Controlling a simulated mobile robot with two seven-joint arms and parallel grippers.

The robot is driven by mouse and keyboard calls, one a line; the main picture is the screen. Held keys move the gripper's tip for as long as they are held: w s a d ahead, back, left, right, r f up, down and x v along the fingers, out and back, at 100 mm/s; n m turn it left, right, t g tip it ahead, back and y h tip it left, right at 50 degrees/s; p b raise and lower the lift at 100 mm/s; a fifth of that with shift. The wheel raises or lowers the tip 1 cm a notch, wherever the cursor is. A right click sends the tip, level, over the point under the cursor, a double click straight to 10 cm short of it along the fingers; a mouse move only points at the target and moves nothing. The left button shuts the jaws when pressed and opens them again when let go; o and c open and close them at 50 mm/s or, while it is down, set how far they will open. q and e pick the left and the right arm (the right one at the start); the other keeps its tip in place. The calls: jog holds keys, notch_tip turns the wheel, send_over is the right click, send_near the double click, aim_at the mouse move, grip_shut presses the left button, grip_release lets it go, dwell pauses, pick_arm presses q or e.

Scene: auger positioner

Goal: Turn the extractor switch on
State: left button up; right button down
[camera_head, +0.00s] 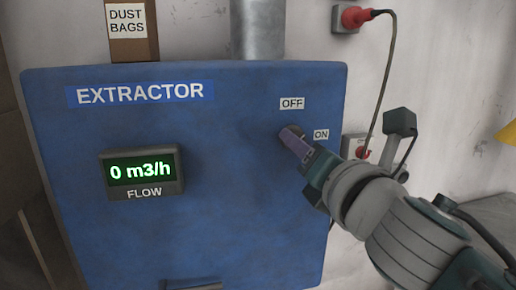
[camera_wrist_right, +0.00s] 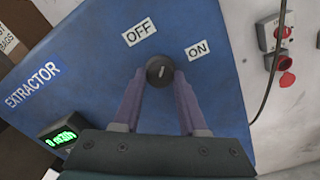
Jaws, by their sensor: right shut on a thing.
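The blue extractor panel (camera_head: 230,210) stands in front of me with an OFF label (camera_head: 292,104) and an ON label (camera_head: 321,134). The round dark switch knob (camera_wrist_right: 159,71) sits below these labels, with a light mark on its face. In the head view the knob (camera_head: 291,131) is partly hidden by my right gripper (camera_head: 292,137). In the right wrist view the purple fingers of my right gripper (camera_wrist_right: 160,79) are on both sides of the knob, shut on it. The flow display (camera_head: 141,172) reads 0 m3/h. My left gripper is not in view.
A red plug (camera_head: 355,17) with a hanging cable is on the wall at the right. A wall box with a red button (camera_head: 361,152) is right of the panel, close behind my right arm. A dust bags box (camera_head: 131,32) is above the panel.

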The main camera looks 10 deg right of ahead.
jog(key=shift+m+b, duration=0.65)
jog(key=shift+m, duration=4.05)
jog(key=shift+c, duration=2.2)
grip_release()
